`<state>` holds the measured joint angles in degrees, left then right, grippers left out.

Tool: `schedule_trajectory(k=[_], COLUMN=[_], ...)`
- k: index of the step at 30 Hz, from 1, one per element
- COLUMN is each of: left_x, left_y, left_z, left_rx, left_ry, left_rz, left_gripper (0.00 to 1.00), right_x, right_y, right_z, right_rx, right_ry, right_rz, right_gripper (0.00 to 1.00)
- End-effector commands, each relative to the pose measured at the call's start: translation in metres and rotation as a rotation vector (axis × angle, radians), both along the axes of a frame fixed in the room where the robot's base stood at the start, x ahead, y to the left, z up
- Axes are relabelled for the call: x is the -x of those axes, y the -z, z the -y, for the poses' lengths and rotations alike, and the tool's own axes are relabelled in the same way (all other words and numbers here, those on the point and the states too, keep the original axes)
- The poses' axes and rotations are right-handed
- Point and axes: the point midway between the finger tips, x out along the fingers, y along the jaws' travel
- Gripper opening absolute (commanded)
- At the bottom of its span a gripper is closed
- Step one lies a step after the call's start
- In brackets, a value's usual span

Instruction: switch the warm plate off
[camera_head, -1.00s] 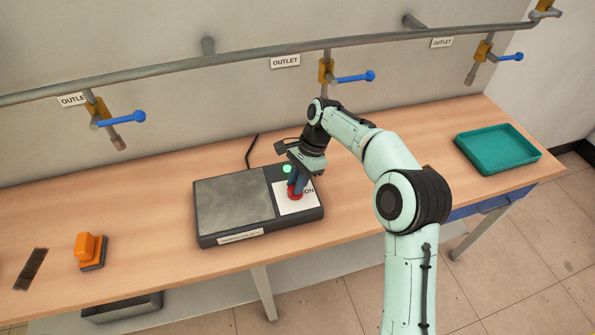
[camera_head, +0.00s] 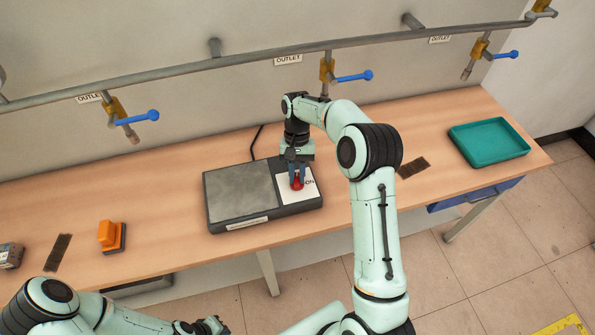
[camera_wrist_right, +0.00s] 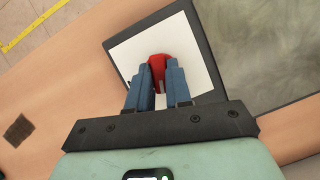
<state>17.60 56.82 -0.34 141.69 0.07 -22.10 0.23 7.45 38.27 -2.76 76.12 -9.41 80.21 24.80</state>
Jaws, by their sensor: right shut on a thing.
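The warm plate (camera_head: 240,193) is a dark box on the bench with a grey heating surface on its left. A white panel with a red knob (camera_head: 297,185) is on its right. My right gripper (camera_head: 297,177) points down and is shut on the red knob. In the right wrist view the blue fingers (camera_wrist_right: 158,82) stand on both sides of the red knob (camera_wrist_right: 159,66). No lit lamp shows now; the gripper covers that part. My left gripper (camera_head: 210,326) is at the bottom edge, its fingers unclear.
An orange block on a dark base (camera_head: 108,235) and a dark mat (camera_head: 58,253) lie left of the plate. Another dark mat (camera_head: 412,167) and a teal tray (camera_head: 488,143) are to the right. Pipes with blue-handled valves (camera_head: 353,76) run along the wall.

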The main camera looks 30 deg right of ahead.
Motion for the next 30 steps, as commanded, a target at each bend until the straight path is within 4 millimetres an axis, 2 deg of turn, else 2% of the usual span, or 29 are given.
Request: schedule_trajectory(k=[6, 13, 30], left_x=[-0.0001, -0.0001, -0.0003], left_y=[-0.0002, -0.0002, -0.0002], left_z=[0.0000, 0.0000, 0.0001], left_rx=[0.000, 0.000, 0.000], left_ry=[0.000, 0.000, 0.000], left_rz=[0.000, 0.000, 0.000], left_gripper=[0.00, 0.00, 0.00], right_x=[-0.0030, -0.0030, -0.0029], right_y=[-0.0029, -0.0028, -0.0028], right_z=[-0.0007, -0.0012, -0.0010], right_rx=[0.002, 0.002, 0.003], right_ry=[-0.151, -0.249, -0.295], right_rz=[0.011, 0.011, 0.011], right_gripper=[0.00, 0.00, 0.00])
